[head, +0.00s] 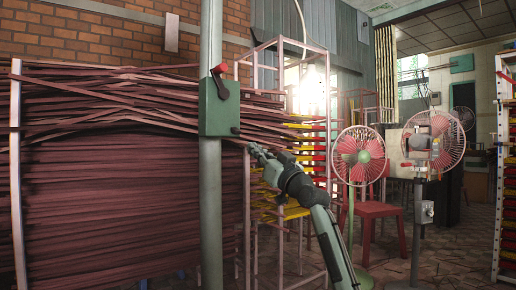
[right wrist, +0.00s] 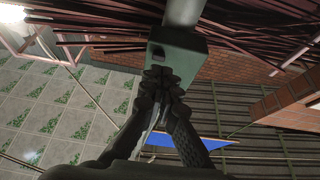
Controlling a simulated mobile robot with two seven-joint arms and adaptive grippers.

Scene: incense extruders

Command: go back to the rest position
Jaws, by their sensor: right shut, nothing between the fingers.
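My right gripper (head: 256,149) is shut and empty, its arm coming in from the lower right in the head view. Its tips are just right of and below the green switch box (head: 219,108) on the grey pole. In the right wrist view, the shut fingers (right wrist: 161,74) point at the green box (right wrist: 183,53); I cannot tell whether they touch it. A black lever with a red knob (head: 219,69) sticks up at the top of the box. A small dark knob (head: 235,130) is at its lower right. My left gripper is not in view.
The grey pole (head: 211,180) stands before a large stack of reddish sticks (head: 110,200). A pink metal rack (head: 247,190) is behind my right arm. Two fans (head: 358,156) and a red chair (head: 380,212) stand to the right. Tiled floor shows at lower right.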

